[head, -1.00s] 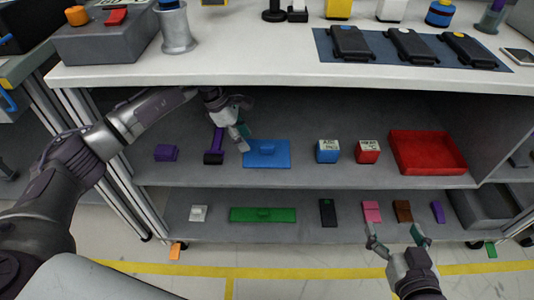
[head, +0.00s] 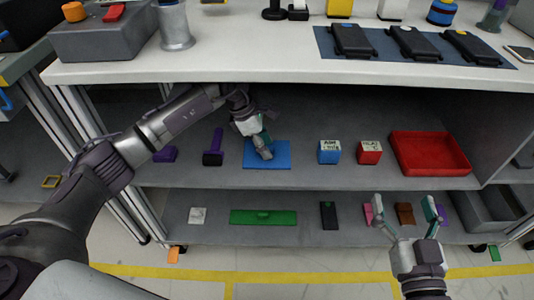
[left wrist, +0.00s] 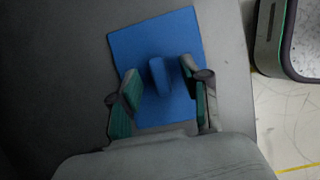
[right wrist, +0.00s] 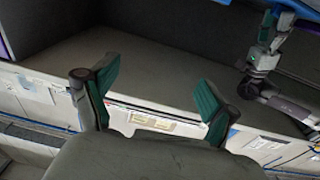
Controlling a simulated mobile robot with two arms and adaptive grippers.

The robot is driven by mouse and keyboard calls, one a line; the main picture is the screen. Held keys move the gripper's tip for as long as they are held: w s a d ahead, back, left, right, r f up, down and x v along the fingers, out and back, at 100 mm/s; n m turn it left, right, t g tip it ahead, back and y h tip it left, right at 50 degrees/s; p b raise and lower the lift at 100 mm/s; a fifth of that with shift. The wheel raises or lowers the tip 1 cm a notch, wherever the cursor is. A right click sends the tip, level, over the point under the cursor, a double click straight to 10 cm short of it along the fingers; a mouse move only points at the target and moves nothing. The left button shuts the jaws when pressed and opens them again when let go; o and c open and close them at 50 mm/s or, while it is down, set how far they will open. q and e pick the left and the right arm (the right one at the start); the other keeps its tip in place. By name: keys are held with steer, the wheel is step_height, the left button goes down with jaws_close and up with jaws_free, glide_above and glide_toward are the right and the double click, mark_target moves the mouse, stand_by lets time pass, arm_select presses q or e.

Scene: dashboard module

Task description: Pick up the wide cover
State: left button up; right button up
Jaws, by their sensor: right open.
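A flat blue cover (head: 281,163) with a raised block handle lies on the upper shelf; my left gripper partly hides it in the head view. In the left wrist view the blue cover (left wrist: 180,32) shows its handle (left wrist: 159,76) between the fingers of my left gripper (left wrist: 157,88). These fingers are open, with gaps on both sides of the handle. My left gripper (head: 264,149) also shows over the cover in the head view. A longer green cover (head: 245,217) with a small handle lies on the lower shelf. My right gripper (head: 404,206) is open and empty in front of the lower shelf.
Right of the blue cover stand a blue box (head: 329,156), a red box (head: 369,157) and a red tray (head: 399,170). Purple parts (head: 213,158) lie to its left. The tabletop (head: 250,63) overhangs the shelf above my left arm.

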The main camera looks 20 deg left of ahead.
arm_select(q)
jaws_close()
